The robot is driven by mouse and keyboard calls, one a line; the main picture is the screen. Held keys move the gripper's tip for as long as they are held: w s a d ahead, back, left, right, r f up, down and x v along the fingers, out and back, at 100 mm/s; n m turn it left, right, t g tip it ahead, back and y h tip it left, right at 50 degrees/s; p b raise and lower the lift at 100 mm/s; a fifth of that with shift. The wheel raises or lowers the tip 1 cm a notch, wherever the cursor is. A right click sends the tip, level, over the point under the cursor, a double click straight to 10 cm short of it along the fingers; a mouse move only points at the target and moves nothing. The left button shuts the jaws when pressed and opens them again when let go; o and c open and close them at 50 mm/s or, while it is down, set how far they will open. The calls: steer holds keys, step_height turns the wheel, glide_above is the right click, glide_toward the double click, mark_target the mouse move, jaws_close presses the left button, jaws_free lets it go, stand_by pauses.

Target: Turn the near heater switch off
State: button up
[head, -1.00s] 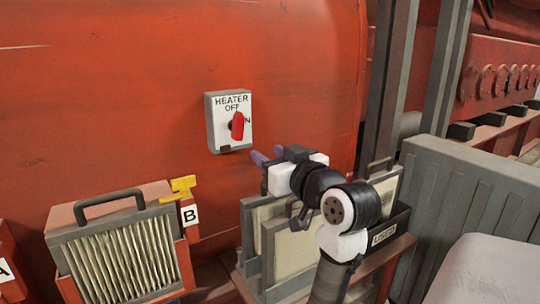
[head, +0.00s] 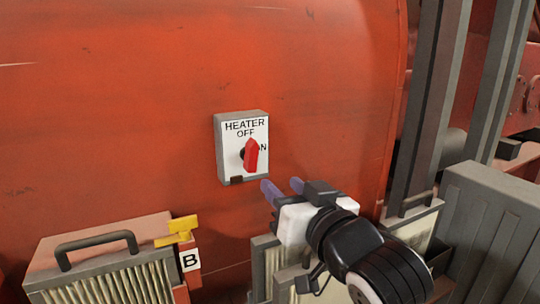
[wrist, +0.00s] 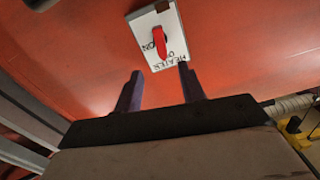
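The heater switch is a grey box with a white face (head: 228,150) on the red wall, marked HEATER, OFF at the top and ON at the right. Its red handle (head: 251,155) stands out from a dark hub and partly covers the word ON. The handle looks roughly upright; I cannot tell exactly which mark it points at. The handle also shows in the wrist view (wrist: 160,42), upside down, beyond my fingertips. My gripper (head: 281,188) is open and empty, below and right of the box. Its two purple fingers are apart and touch nothing.
A filter unit with a dark handle (head: 97,245), a yellow lever (head: 178,231) and a B label (head: 190,261) stand at the lower left. Grey posts (head: 432,100) and a grey ribbed panel (head: 490,225) are at the right. The wall around the switch is clear.

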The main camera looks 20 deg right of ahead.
mark_target(254, 159)
steer(key=w, duration=0.4)
steer(key=w+p, duration=0.1)
steer(key=w, duration=0.3)
steer(key=w+p, duration=0.1)
steer(key=w, duration=0.4)
steer(key=shift+a, duration=0.3)
